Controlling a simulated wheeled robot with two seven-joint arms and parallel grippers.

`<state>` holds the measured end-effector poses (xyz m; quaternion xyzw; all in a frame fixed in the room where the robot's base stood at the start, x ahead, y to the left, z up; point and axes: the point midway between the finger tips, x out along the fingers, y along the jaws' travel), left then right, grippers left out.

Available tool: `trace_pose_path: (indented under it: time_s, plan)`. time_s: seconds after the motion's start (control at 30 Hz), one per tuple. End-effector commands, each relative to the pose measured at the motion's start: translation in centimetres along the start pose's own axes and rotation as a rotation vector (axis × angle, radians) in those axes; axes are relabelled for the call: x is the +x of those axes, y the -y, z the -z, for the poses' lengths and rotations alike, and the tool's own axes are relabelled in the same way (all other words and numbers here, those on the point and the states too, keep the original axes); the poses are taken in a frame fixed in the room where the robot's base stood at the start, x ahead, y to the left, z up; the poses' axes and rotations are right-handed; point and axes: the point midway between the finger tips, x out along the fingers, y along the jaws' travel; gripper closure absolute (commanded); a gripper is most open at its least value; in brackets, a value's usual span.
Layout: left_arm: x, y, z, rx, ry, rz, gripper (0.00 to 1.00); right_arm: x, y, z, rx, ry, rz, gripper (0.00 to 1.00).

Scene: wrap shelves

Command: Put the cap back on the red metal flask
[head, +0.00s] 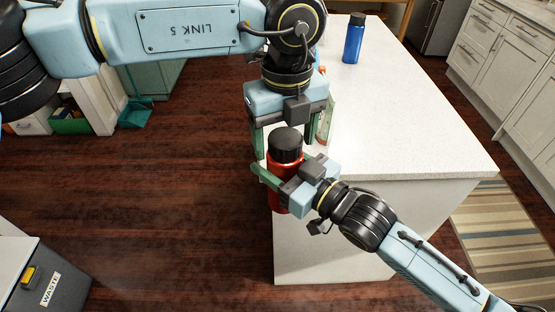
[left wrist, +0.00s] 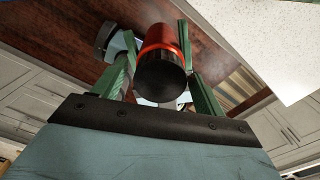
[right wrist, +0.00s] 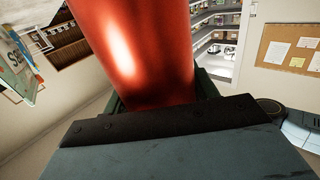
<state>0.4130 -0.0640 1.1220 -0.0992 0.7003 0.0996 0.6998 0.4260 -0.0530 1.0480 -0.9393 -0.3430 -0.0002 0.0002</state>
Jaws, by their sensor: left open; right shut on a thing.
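The red metal flask (head: 279,197) is upright in my right gripper (head: 284,180), held beside the counter's near corner. The right gripper is shut around its body; the flask's red side fills the middle of the right wrist view (right wrist: 145,50). The black cap (head: 285,145) sits on top of the flask, in line with it. How tightly it is seated cannot be told. My left gripper (head: 285,137) points down from above, open, with one finger on either side of the cap. In the left wrist view the cap (left wrist: 161,78) lies between the fingers, with gaps at both sides.
The white counter (head: 410,130) lies to the right and behind. A blue bottle (head: 353,40) with a black cap stands far back on it. A waste bin (head: 45,280) is at lower left. The wooden floor is open at left.

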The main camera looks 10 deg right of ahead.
Motion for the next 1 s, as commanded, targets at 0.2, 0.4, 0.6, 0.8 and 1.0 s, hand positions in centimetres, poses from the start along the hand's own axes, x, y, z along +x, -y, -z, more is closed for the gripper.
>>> trace_pose_path:
  time_s: [0.2,0.4,0.6,0.8,1.0]
  plan:
    - [-0.04,-0.01,-0.01,0.0,0.0,0.0,0.53,0.01,0.0,0.12,0.0,-0.003,0.0,1.0]
    - [-0.05,-0.02,-0.02,0.001,0.0,-0.001,0.73,0.01,-0.02,0.12,0.0,-0.003,0.0,1.0]
    - [-0.04,-0.02,-0.01,0.167,0.0,-0.001,0.73,0.01,-0.03,0.11,0.0,-0.003,0.0,1.0]
    - [0.0,-0.01,-0.04,0.451,0.0,-0.002,0.73,0.01,-0.05,0.09,0.0,-0.002,-0.001,1.0]
    - [0.0,-0.02,-0.06,0.561,0.0,-0.003,0.73,0.0,-0.06,0.08,0.0,-0.002,-0.001,1.0]
